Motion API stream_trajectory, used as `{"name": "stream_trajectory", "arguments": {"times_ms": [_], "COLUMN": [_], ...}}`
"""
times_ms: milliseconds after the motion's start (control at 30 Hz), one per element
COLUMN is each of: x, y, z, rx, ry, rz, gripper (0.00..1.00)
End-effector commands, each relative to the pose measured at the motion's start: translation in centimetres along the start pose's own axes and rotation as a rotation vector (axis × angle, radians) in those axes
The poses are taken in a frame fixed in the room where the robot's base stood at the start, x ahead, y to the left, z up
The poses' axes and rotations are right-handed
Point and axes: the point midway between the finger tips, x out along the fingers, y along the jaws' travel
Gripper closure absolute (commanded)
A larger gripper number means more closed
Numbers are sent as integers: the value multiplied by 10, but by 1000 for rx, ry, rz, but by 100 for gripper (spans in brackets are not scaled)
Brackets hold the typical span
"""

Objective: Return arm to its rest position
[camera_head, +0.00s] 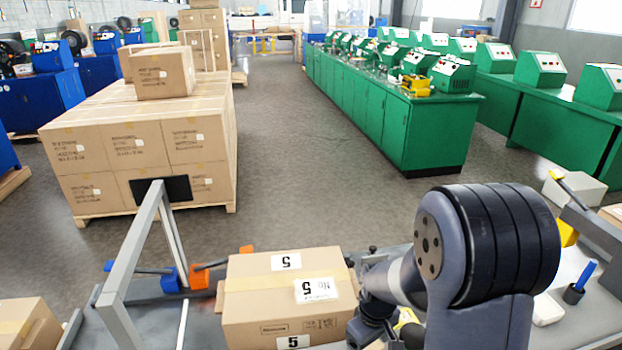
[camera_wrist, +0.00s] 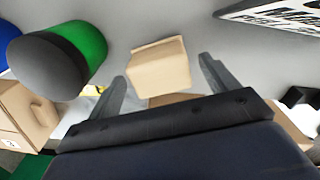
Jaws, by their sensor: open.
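My gripper (camera_wrist: 162,70) shows in the wrist view with its two dark fingers spread wide apart. It is open, with nothing held between the fingers. A small tan box (camera_wrist: 160,68) shows beyond the fingertips; I cannot tell how far away it is. In the head view my folded arm fills the lower right, and the gripper's fingers cannot be made out there. A cardboard box (camera_head: 285,297) with number 5 labels lies on the workbench just left of my arm, close to it.
A grey metal frame (camera_head: 140,240) stands on the bench at left, by blue and orange clamps (camera_head: 205,275). A white box (camera_head: 574,190) and a blue-handled tool (camera_head: 578,283) are at right. Stacked cartons (camera_head: 140,145) and green benches (camera_head: 400,125) stand beyond, with open floor between.

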Motion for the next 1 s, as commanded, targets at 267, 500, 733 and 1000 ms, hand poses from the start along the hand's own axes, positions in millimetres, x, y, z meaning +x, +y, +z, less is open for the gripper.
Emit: {"name": "stream_trajectory", "arguments": {"times_ms": [267, 500, 733, 1000], "x": [6, -39, -82, -100], "y": [1, 1, 2, 14], "z": [-2, -1, -7, -55], "rx": [0, 0, -10, -91], "ry": [7, 7, 1, -1], "rz": [4, 4, 1, 0], "gripper": [18, 18, 18, 18]}}
